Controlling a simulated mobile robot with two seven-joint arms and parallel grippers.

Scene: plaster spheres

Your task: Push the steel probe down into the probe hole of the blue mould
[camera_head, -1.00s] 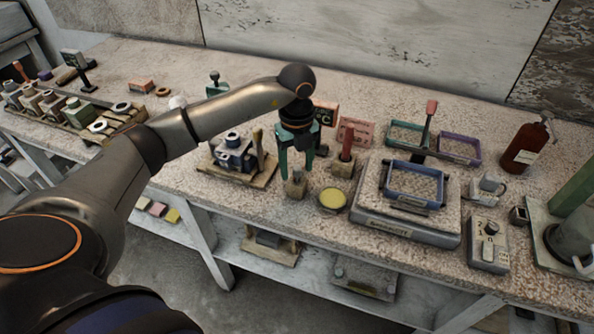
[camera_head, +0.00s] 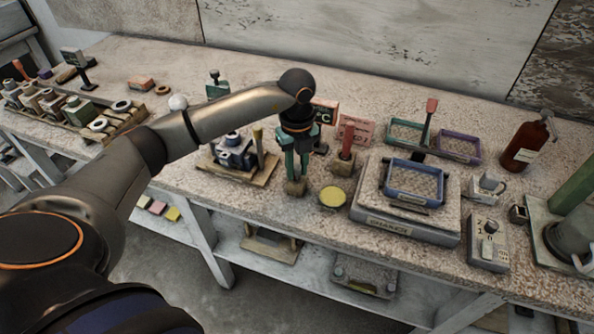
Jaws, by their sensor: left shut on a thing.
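My left gripper (camera_head: 297,178) points down with its green fingers close together, just over a small brown block (camera_head: 295,188) on the bench. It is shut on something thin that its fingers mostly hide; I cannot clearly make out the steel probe. A dark blue block with round pale tops, which looks like the blue mould (camera_head: 235,157), stands on a wooden board (camera_head: 238,177) left of the gripper. Its probe hole is too small to tell. My right gripper is not in view.
A yellow disc (camera_head: 333,197) and a red-handled tool (camera_head: 347,145) stand right of the gripper. Farther right is a scale (camera_head: 405,228) bearing a blue tray (camera_head: 414,200). An upright yellow-topped stick (camera_head: 258,145) stands on the board. Bench front between board and disc is mostly clear.

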